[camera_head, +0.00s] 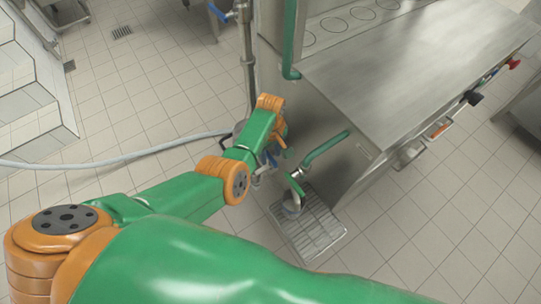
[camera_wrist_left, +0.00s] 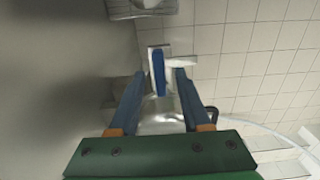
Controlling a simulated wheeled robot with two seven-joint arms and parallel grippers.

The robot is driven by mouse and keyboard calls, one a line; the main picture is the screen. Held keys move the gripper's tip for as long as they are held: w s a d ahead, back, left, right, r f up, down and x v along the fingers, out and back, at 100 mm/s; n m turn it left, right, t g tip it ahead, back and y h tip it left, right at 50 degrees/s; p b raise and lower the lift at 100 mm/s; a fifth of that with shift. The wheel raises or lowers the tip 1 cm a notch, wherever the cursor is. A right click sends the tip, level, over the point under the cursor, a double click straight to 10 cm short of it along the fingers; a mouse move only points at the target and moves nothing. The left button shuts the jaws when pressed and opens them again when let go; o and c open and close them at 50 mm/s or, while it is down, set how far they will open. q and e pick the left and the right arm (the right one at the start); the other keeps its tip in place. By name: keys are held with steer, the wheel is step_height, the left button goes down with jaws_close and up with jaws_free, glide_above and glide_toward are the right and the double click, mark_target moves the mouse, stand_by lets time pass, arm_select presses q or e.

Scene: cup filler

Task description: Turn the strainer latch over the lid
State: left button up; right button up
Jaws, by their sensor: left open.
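My left gripper (camera_wrist_left: 159,76) is open, and its two blue fingers stand apart on either side of an upright blue bar. The blue bar (camera_wrist_left: 158,72), which looks like the latch or a handle, has pale pieces beside it. The fingers do not visibly close on it. A shiny metal body (camera_wrist_left: 162,118), probably the strainer, lies behind and below the bar between the fingers. In the head view my left gripper (camera_head: 274,160) is at the pipework left of the steel machine, and my arm hides much of the strainer there. The lid cannot be made out clearly.
The steel machine (camera_head: 415,70) stands to the right. A green pipe (camera_head: 326,147) leaves its side, above a floor drain grate (camera_head: 318,232). A grey hose (camera_head: 110,166) runs left across the tiled floor. The floor to the left is mostly clear.

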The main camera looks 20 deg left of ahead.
arm_select(q)
steer(key=shift+f, duration=0.15)
jaws_close()
steer(key=shift+m, duration=0.4)
steer(key=m+p, duration=0.1)
steer(key=m, duration=0.2)
steer(key=m+p, duration=0.1)
steer(key=m, duration=0.8)
steer(key=shift+p, duration=0.35)
steer(key=m, duration=0.4)
steer(key=shift+m, duration=0.7)
